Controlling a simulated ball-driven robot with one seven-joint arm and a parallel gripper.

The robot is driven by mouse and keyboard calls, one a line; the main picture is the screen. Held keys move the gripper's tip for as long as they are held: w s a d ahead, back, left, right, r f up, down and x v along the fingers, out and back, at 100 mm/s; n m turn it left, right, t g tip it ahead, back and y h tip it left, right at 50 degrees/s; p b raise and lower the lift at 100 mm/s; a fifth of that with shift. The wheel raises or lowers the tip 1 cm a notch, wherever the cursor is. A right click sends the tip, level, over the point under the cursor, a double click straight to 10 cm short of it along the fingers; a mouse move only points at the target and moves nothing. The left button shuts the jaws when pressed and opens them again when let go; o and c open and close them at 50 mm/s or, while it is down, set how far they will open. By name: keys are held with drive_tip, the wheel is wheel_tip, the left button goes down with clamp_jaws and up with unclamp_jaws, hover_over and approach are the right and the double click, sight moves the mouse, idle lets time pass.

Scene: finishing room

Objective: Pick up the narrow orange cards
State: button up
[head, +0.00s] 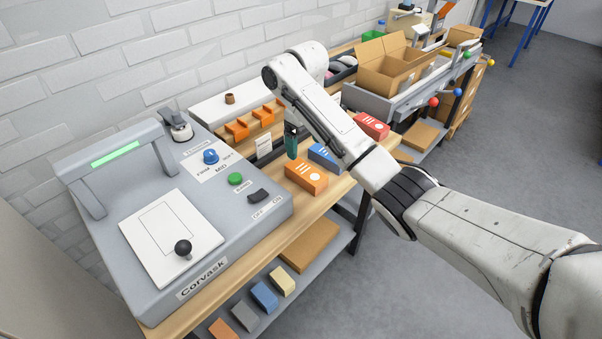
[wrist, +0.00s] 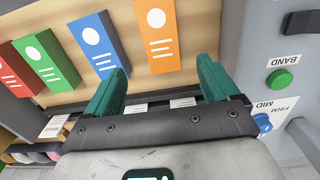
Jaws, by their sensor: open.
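The orange card box (head: 306,177) has a white dot and white lines on its top and lies on the wooden bench, just right of the grey machine. In the wrist view the orange box (wrist: 157,38) lies ahead of my gripper (wrist: 162,66), its near end appearing between the two teal fingertips. The fingers are open with nothing held. In the head view my gripper (head: 291,142) points down behind the orange box, apart from it in the picture; its height over the bench is hard to judge.
A blue box (head: 325,156) lies close beside the orange one, then a green box (wrist: 48,62) and a red box (head: 371,126). The grey machine (head: 110,240) with its green button (head: 235,179) stands on the left. Orange holders (head: 238,128) stand behind.

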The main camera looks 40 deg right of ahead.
hover_over(306, 170)
drive_tip(key=f, duration=0.4)
drive_tip(key=shift+w+f+b, duration=0.35)
drive_tip(key=shift+b, duration=0.05)
drive_tip(key=shift+s+f, duration=0.25)
drive_tip(key=shift+f, duration=1.15)
drive_tip(key=shift+s+f, duration=0.2)
drive_tip(key=shift+f, duration=1.15)
drive_tip(key=c, duration=1.2)
drive_tip(key=shift+r, duration=0.1)
